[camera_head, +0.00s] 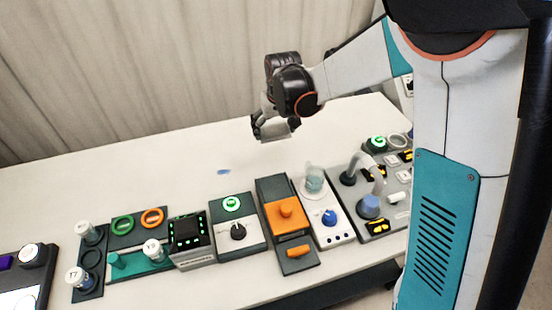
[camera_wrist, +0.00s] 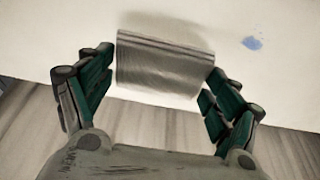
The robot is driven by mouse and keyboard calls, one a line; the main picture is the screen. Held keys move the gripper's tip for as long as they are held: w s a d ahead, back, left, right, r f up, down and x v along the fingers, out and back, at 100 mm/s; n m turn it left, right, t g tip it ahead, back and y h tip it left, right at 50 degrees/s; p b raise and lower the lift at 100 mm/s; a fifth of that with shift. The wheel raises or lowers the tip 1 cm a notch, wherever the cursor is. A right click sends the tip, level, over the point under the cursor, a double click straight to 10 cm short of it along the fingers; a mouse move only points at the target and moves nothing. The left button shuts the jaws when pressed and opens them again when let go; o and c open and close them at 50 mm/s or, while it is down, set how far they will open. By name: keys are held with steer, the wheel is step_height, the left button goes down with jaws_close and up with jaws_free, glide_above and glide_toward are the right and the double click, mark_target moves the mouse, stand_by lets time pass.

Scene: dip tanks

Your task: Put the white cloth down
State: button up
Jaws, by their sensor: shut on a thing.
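The white cloth (camera_wrist: 160,65) looks like a folded, pale grey-white block with layered edges in the wrist view. My gripper (camera_wrist: 158,85) has its two green-padded fingers on either side of the cloth and is shut on it. In the head view my gripper (camera_head: 273,130) is over the back part of the white table, with the cloth (camera_head: 279,130) a small pale shape at its fingers. A shadow lies beside the cloth in the wrist view; I cannot tell whether the cloth touches the table.
A blue spot (camera_head: 224,172) lies on the white table (camera_head: 130,185), also visible in the wrist view (camera_wrist: 253,43). The table around my gripper is clear.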

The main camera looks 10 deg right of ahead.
mark_target(273, 160)
step_height(273, 160, down, 13)
steer(key=b, duration=0.3)
steer(key=shift+r, duration=0.2)
steer(key=shift+f, duration=0.1)
steer(key=shift+f+b, duration=0.15)
steer(key=shift+b, duration=0.15)
steer(key=o, duration=1)
steer(key=shift+o, duration=0.2)
